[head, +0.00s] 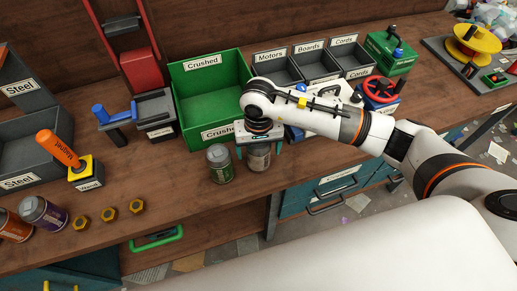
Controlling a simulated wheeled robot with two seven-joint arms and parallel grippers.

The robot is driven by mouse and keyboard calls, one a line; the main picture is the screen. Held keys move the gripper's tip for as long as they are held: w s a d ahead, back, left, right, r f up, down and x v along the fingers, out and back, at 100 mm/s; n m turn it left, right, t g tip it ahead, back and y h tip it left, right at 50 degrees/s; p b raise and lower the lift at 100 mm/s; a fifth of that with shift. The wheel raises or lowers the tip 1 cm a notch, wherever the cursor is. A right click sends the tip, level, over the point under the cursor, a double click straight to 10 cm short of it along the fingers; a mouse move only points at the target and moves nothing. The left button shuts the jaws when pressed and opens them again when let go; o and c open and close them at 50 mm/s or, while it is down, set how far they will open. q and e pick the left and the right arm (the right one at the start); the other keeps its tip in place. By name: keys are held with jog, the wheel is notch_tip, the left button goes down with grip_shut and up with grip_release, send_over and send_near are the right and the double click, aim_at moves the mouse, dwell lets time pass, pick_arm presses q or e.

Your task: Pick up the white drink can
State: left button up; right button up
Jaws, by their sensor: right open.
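A pale can (258,159), which looks like the white drink can, stands upright near the bench's front edge, in front of the green "Crushed" bin. My right gripper (259,149) is above it, pointing down. Its teal fingertips are apart, one on each side of the can's upper part. The gripper hides the can's top, and I cannot tell whether the fingers touch it. A green-labelled can (220,165) stands upright just to the left, close to the left finger. My left gripper is not in view.
The green bin (207,91) stands right behind the cans. A purple can (44,214), an orange can (13,227) and brass nuts (109,214) are at the left front. Motors, boards and cords bins (315,65) stand behind my right arm. The bench between nuts and cans is clear.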

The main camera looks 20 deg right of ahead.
jog(key=shift+f, duration=1.2)
jog(key=c, duration=1)
